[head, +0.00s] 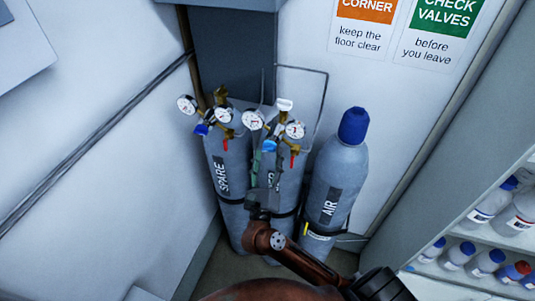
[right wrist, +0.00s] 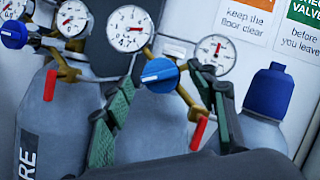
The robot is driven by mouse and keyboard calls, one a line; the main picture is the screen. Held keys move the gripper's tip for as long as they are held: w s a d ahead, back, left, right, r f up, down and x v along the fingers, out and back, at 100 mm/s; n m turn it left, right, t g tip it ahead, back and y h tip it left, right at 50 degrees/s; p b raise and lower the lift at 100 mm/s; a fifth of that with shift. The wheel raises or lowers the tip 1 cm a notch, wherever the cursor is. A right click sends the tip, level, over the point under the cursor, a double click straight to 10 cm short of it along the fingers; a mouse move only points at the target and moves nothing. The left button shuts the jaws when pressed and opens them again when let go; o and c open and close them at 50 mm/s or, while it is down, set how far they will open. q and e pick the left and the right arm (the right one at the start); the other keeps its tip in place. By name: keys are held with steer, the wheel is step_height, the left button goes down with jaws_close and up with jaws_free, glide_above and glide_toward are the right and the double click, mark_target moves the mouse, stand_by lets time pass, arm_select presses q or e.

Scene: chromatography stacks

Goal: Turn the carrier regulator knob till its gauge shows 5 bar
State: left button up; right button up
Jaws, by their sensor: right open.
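The blue regulator knob (head: 269,146) is on the middle cylinder, whose label is partly hidden by my arm. In the right wrist view the knob (right wrist: 160,75) has a white bar across it. My right gripper (head: 266,155) is open, with its green fingers (right wrist: 112,122) on either side of the knob; I cannot tell whether they touch it. A round gauge (right wrist: 129,28) is up and left of the knob and another gauge (right wrist: 215,54) is to its right. Their needles show, but the values are too small to read surely. My left gripper is not in view.
The SPARE cylinder (head: 222,165) stands close on the left, with its own blue knob (head: 202,129) and gauges. The AIR cylinder (head: 339,178) with a blue cap stands right. Red-handled valves (right wrist: 198,133) hang near my fingers. Shelves of bottles (head: 487,262) are at far right.

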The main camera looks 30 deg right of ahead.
steer(key=shift+w, duration=0.1)
steer(key=shift+c, duration=0.4)
steer(key=c, duration=1.1)
steer(key=m+h+b, duration=0.1)
steer(key=m+b, duration=0.1)
steer(key=shift+m, duration=0.3)
steer(key=o, duration=1.2)
